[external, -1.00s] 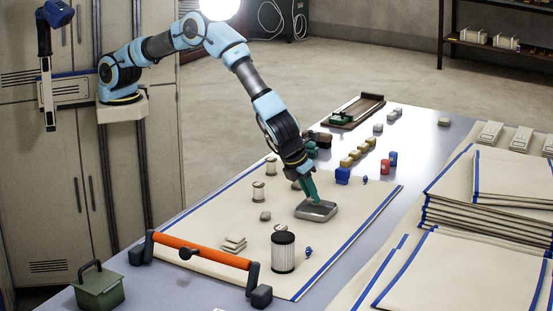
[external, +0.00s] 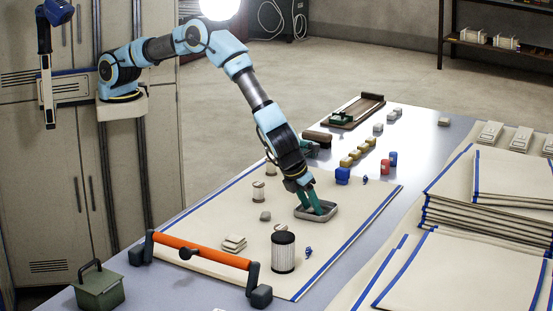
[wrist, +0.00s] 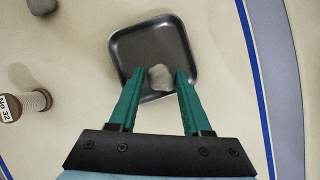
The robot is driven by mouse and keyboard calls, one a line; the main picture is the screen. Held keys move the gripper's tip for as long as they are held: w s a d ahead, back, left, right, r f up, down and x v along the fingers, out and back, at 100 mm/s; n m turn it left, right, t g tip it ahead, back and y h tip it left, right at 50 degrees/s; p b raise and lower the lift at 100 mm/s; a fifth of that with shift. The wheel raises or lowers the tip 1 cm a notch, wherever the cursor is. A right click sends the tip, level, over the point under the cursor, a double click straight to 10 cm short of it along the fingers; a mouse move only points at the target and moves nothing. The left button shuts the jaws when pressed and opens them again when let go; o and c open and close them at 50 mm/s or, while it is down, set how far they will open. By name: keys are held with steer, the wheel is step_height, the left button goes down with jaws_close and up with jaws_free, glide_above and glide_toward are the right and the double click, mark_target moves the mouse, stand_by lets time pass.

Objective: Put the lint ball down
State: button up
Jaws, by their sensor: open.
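A small grey lint ball (wrist: 159,77) lies in the dark metal tray (wrist: 152,41), near its front side in the wrist view. My gripper (wrist: 158,76) is open, with one green fingertip on each side of the lint ball and a gap to each. The fingertips are over or inside the tray; their exact height is hard to tell. In the external view my gripper (external: 319,211) reaches down into the tray (external: 333,213), which sits on the blue-edged cloth. The lint ball cannot be made out there.
A grey lump (external: 265,216) and spools (external: 258,191) lie on the cloth left of the tray. A white ribbed cylinder (external: 283,252) and an orange-handled bar (external: 200,250) are nearer. Folded cloths (external: 480,230) are stacked at right.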

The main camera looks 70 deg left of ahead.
steer(key=b+v, duration=0.2)
steer(key=v, duration=1)
steer(key=w+a+r+n+g, duration=0.1)
steer(key=w+a+r+n, duration=0.15)
steer(key=a+n, duration=0.65)
steer(key=w+a+r+n+g, duration=0.1)
steer(key=a+r+n+g, duration=0.15)
steer(key=a, duration=1.25)
steer(key=s+a+n+h, duration=0.1)
steer(key=s+a+n, duration=0.6)
steer(key=a, duration=0.5)
steer(key=s+a+r+n+h, duration=0.1)
steer(key=s+a+n, duration=0.6)
steer(key=a+n, duration=0.5)
steer(key=shift+s+a+r, duration=0.25)
steer(key=shift+s+r, duration=0.05)
steer(key=shift+s, duration=0.05)
steer(key=shift+o, duration=0.2)
steer(key=o, duration=0.3)
steer(key=shift+w, duration=0.1)
